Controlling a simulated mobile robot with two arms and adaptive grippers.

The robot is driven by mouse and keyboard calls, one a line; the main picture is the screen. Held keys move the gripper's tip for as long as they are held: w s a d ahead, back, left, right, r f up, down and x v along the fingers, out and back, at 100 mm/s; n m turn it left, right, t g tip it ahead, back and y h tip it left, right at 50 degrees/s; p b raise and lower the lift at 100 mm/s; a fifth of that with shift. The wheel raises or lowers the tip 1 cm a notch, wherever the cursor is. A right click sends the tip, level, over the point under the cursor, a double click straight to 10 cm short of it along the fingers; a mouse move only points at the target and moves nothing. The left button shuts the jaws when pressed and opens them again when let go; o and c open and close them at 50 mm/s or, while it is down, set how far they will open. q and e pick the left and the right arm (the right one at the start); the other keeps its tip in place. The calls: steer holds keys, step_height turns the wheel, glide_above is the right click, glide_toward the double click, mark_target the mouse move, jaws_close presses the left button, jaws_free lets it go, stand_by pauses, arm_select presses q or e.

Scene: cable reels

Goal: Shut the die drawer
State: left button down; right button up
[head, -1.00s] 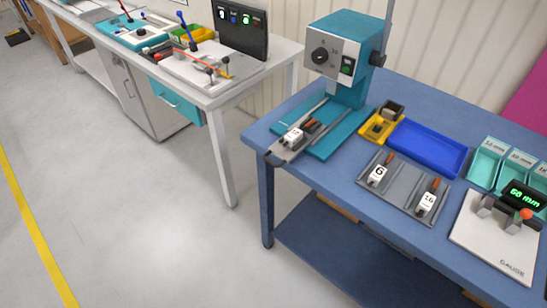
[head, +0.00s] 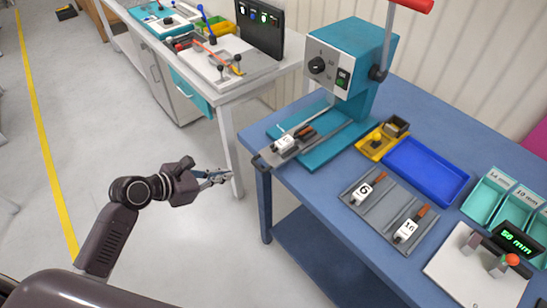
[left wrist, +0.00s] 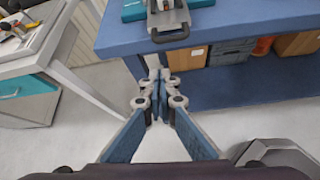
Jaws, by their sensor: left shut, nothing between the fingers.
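The die drawer (head: 272,159) is a grey slide on the teal base of the press (head: 340,62). It is pulled out, its handle end reaching the blue table's front edge. A white numbered die block (head: 284,144) with an orange-brown and dark handle lies on it. My left gripper (head: 222,176) is shut and empty, in the air left of the table and apart from the drawer. In the left wrist view, the fingers (left wrist: 153,76) point toward the table edge, with the drawer's dark handle loop (left wrist: 170,36) beyond them. My right gripper is not in view.
The blue table (head: 318,188) also bears a yellow tray (head: 366,149), a blue tray (head: 425,172), a grey rack (head: 380,212) with dies 6 and 16, and a gauge board (head: 470,280). A white bench (head: 215,95) stands left. The floor between is clear.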

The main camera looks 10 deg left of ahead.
arm_select(q)
steer(key=n+h, duration=0.1)
glide_toward(267, 160)
steer(key=f+v, duration=0.1)
steer(key=v, duration=0.3)
steer(key=x, duration=0.3)
steer(key=p+x, duration=0.1)
steer(key=x, duration=0.4)
steer(key=shift+w+d+r, duration=0.15)
steer(key=shift+w+d, duration=0.2)
steer(key=shift+w, duration=0.05)
steer(key=shift+w+d+f, duration=0.15)
steer(key=shift+w+f, duration=0.1)
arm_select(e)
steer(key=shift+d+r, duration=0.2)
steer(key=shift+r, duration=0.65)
